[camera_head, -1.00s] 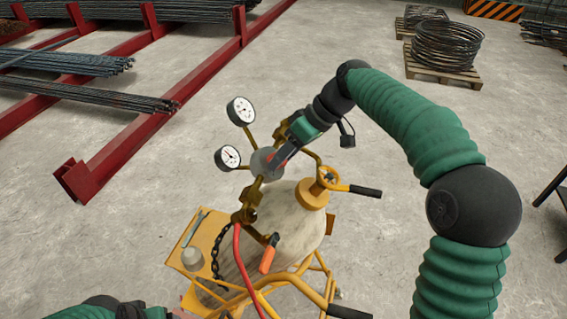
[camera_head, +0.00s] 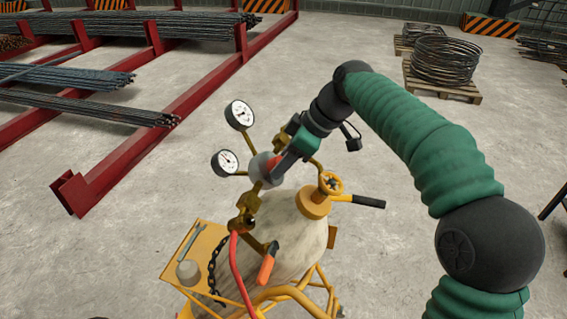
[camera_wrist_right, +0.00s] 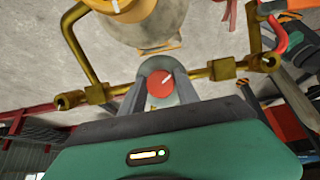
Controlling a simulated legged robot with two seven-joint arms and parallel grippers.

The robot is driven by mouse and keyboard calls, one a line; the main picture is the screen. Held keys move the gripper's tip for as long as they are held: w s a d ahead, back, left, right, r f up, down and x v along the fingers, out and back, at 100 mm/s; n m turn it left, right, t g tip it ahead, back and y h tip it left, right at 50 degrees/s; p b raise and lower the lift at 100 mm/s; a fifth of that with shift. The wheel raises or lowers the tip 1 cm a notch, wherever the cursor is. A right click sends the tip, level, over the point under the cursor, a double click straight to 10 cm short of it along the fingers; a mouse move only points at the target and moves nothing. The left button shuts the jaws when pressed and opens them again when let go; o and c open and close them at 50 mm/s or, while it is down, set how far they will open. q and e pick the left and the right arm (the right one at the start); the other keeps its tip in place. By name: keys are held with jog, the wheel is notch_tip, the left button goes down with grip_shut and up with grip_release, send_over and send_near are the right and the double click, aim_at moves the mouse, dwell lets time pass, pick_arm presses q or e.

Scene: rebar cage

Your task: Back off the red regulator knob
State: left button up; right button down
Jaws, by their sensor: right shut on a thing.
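The red regulator knob (camera_wrist_right: 160,84) shows in the right wrist view as a round red face with a white mark slanting up to the right. My right gripper (camera_wrist_right: 160,72) is shut on it, with grey fingers on both sides. In the head view only a bit of the red knob (camera_head: 276,164) shows between the fingers of the right gripper (camera_head: 268,168). The brass regulator has two round white gauges (camera_head: 239,114) (camera_head: 225,162) on stems to its left. A green and black part, apparently my left arm (camera_wrist_right: 302,52), shows at the right wrist view's edge; its jaws cannot be made out.
A red hose (camera_head: 236,270) and a chain (camera_head: 213,260) hang there. A red rebar rack (camera_head: 150,135) is at left; a pallet with coiled wire (camera_head: 445,88) is far right.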

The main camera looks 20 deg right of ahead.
jog(key=c, duration=1.3)
grip_release()
jog(key=o, duration=0.4)
jog(key=shift+w, duration=0.2)
jog(key=shift+s, duration=0.1)
jog(key=p+v, duration=0.2)
jog(key=v, duration=1.4)
jog(key=shift+d+r, duration=0.2)
jog(key=shift+r, duration=0.05)
jog(key=shift+s, duration=0.1)
